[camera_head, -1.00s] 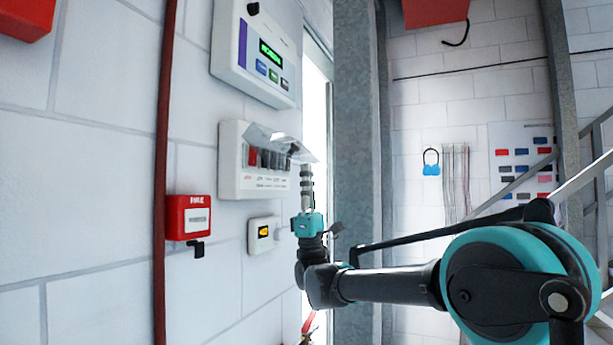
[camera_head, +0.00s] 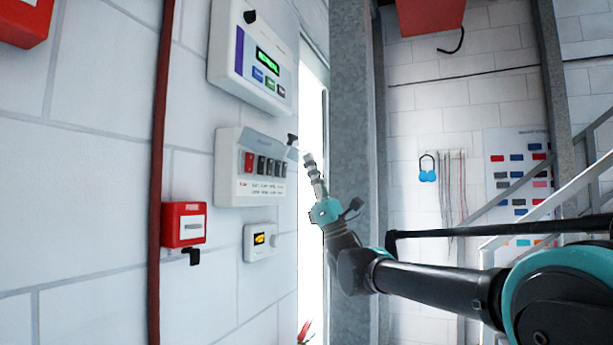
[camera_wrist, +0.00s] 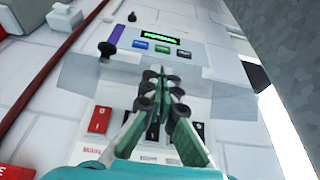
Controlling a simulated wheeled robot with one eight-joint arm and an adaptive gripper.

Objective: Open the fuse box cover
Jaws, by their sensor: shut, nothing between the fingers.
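The fuse box (camera_head: 228,165) is a white box on the wall at left. Its row of switches, one red and the others dark, shows uncovered at the front. In the wrist view, its clear cover (camera_wrist: 228,98) spans above the switches and looks raised, standing out from the box. Its exact angle is hard to tell. A black knob (camera_head: 292,139) juts out near the box's upper right in the head view. My gripper (camera_head: 308,158) is shut and empty, just right of the box; in the wrist view its fingers (camera_wrist: 165,82) overlap the cover. Contact cannot be told.
A white panel with a green display (camera_head: 256,62) hangs above the box. A small white unit (camera_head: 260,242) sits below it, and a red call point (camera_head: 184,224) is lower left. A grey column (camera_head: 352,130) stands close right of my gripper.

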